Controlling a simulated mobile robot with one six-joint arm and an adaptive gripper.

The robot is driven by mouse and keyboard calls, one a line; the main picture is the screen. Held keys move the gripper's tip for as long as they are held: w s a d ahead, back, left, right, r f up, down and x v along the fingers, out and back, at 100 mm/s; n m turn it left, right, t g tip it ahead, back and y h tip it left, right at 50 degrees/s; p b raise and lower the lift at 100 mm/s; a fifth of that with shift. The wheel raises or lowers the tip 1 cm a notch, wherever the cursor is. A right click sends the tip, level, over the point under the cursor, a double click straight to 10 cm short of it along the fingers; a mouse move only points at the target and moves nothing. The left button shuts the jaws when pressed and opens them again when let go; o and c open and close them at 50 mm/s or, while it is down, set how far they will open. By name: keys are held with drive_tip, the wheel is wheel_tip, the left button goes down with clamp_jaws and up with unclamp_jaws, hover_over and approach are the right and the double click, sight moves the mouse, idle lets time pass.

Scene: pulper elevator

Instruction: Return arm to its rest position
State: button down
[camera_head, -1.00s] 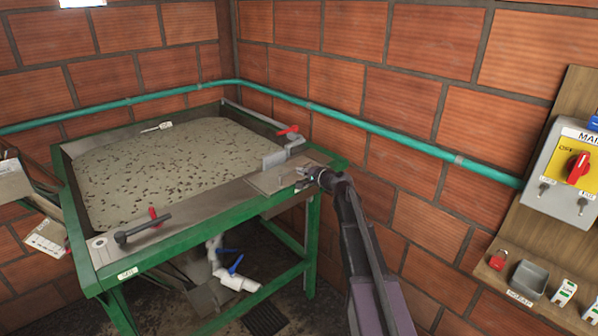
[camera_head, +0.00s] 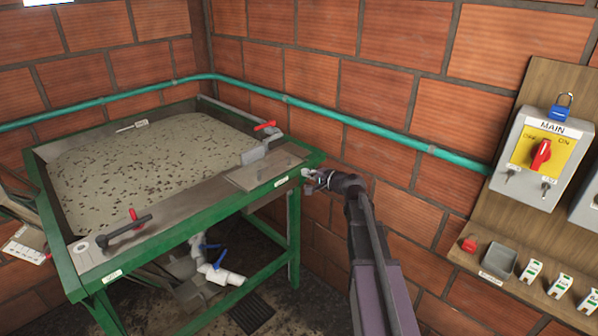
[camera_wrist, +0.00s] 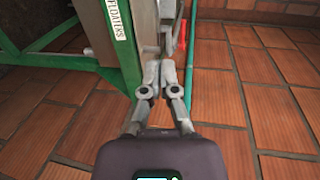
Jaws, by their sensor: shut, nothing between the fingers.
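My gripper (camera_head: 308,179) is at the right corner of a green-framed tank table (camera_head: 180,220) in the head view, just off its edge. In the wrist view my gripper (camera_wrist: 163,72) has its fingers together with nothing between them. The green frame (camera_wrist: 125,45) with a label reading "FLOATERS" stands close to the left of the fingers. I cannot tell whether the fingers touch the frame. My arm reaches up from the bottom of the head view.
Brick walls with a teal pipe (camera_head: 390,137) stand behind the table. A control box (camera_head: 540,155) marked "MAIN" with a red knob and a blue padlock hangs at the right. Below it a shelf holds a grey tray (camera_head: 497,261), a red padlock (camera_head: 468,245) and several tags.

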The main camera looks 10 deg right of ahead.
drive_tip(key=shift+s, duration=0.1)
drive_tip(key=s+a+f+n+g+h, duration=0.2)
drive_tip(key=s+a+f+n+g, duration=0.65)
drive_tip(key=s, duration=0.45)
drive_tip(key=s+d+f+n+g+h, duration=0.1)
drive_tip(key=s+f+g+h, duration=0.1)
drive_tip(key=s, duration=0.6)
drive_tip(key=s+d+f+n+g+h, duration=0.1)
drive_tip(key=s+f+n+g+h, duration=0.1)
drive_tip(key=s, duration=0.6)
wheel_tip(320, 180, down, 2)
drive_tip(key=shift+f+g+h, duration=0.25)
drive_tip(key=shift+g+h, duration=0.2)
drive_tip(key=shift+h, duration=0.75)
drive_tip(key=shift+d, duration=0.1)
